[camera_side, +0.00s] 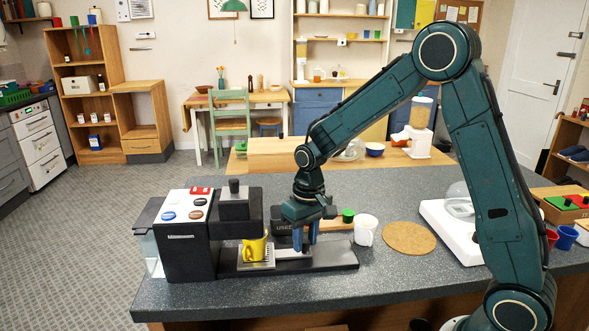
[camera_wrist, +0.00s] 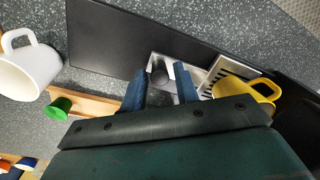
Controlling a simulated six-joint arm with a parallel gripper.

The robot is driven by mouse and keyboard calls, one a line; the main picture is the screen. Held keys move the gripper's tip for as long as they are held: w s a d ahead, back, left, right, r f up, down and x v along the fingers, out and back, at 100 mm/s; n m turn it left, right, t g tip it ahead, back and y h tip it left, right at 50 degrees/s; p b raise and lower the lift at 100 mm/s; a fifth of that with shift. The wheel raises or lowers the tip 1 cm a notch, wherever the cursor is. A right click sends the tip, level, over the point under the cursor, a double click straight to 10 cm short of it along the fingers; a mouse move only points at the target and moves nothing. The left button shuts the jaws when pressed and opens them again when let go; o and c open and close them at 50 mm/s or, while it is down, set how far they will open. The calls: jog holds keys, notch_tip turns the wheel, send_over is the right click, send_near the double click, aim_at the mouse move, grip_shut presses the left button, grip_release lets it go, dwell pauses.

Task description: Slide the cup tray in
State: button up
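The cup tray (camera_side: 268,263) is a silver slatted plate low at the front of the coffee machine (camera_side: 190,245). A yellow cup (camera_side: 255,248) stands on its slatted part, below the machine's spout block. The tray's slats also show in the wrist view (camera_wrist: 214,79), with the yellow cup (camera_wrist: 262,91) partly hidden by my gripper's body. A plain metal part with a dark round knob (camera_wrist: 160,74) extends from the slats. My gripper (camera_wrist: 162,72) is open, its blue fingers on either side of the knob with gaps visible. Whether either finger touches it is unclear.
A long black base (camera_side: 335,258) lies under the tray. A round cork mat (camera_side: 409,238) lies farther right. The front counter strip is clear.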

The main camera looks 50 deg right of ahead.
jog(key=shift+o, duration=0.7)
notch_tip(320, 180, up, 14)
jog(key=shift+s+d, duration=0.15)
jog(key=shift+d, duration=0.15)
jog(key=shift+f+n, duration=0.15)
jog(key=shift+n, duration=0.15)
jog(key=n, duration=0.8)
jog(key=a+n+h, duration=0.1)
jog(key=n, duration=0.3)
jog(key=shift+s+n, duration=0.2)
jog(key=shift+n, duration=0.2)
